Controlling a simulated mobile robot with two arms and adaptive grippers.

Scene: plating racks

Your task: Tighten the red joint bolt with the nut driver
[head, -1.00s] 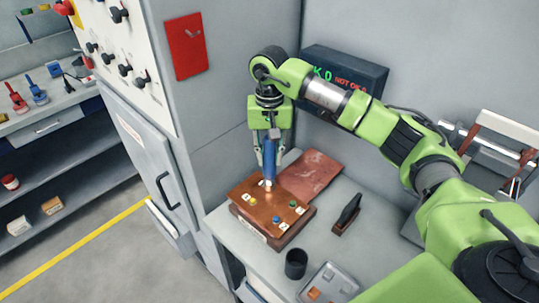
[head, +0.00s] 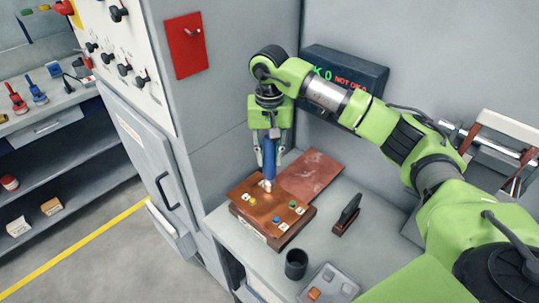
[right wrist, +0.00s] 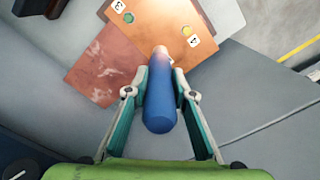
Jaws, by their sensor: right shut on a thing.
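My right gripper (head: 271,156) is shut on the blue handle of the nut driver (head: 269,166). The driver stands about upright over the copper-coloured plate of the joint block (head: 252,212). In the right wrist view the two fingers (right wrist: 159,76) close on either side of the blue handle (right wrist: 160,112), and the pale tip (right wrist: 161,54) meets or nearly meets the plate. No red bolt shows; the driver may hide it. A yellow bolt (head: 225,202), a blue bolt (head: 276,219) and a green bolt (head: 292,204) show on the plate beside small number labels. My left gripper is not in view.
A reddish sheet (head: 313,172) lies behind the block. A dark stand (head: 347,214), a dark cup (head: 296,264) and a grey tray (head: 330,283) stand on the bench to the right and front. A display box (head: 343,78) reads partly "NOT OK". A grey cabinet stands close on the left.

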